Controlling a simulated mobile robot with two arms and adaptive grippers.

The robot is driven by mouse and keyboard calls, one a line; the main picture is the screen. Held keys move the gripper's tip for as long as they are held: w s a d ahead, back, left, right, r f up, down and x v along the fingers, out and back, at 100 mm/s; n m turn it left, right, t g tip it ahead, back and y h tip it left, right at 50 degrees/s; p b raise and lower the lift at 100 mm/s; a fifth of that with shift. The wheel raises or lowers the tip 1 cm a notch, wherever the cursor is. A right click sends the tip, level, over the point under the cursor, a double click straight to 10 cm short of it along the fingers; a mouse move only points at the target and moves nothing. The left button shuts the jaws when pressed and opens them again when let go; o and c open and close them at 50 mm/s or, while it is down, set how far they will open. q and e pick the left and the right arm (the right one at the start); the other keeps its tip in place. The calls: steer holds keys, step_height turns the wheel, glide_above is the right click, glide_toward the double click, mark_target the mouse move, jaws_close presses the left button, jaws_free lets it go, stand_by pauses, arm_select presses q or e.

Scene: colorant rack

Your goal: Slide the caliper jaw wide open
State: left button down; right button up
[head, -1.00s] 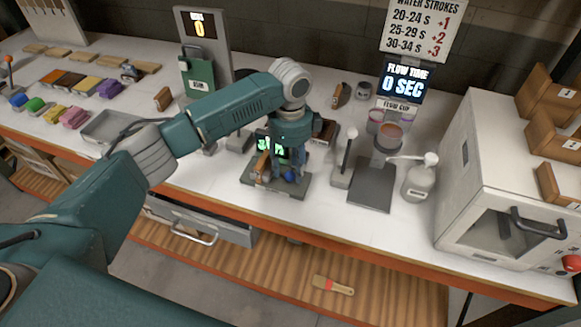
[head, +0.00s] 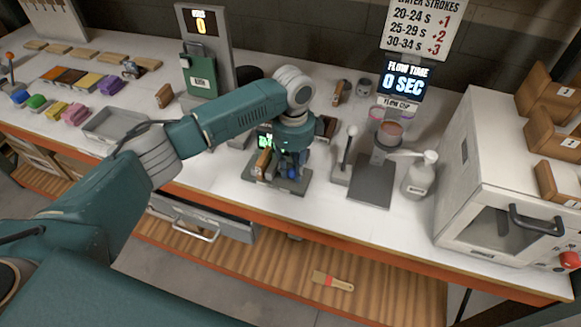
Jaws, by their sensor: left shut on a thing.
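My left gripper (head: 286,168) points down over a small dark grey stand (head: 296,186) on the white bench. It is shut on a small part there, which I take to be the caliper jaw; my fingers and wrist hide most of it. A piece with a brown, wood-like face (head: 262,163) stands upright just left of my fingers. A green-lit display (head: 264,139) shows partly behind my wrist. How far the jaw stands open cannot be seen. My right gripper is not in view.
A grey tray (head: 112,127) lies left. The bench's orange front edge (head: 330,240) is near.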

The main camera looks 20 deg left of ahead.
mark_target(307, 180)
arm_select(q)
steer(key=d, duration=0.3)
steer(key=shift+d+r+p, duration=0.1)
steer(key=shift+r+p, duration=0.1)
steer(key=shift+p, duration=0.15)
steer(key=shift+d, duration=0.35)
steer(key=c, duration=1.5)
jaws_free()
steer(key=shift+o, duration=0.2)
steer(key=shift+d+f, duration=0.1)
step_height(307, 180, up, 12)
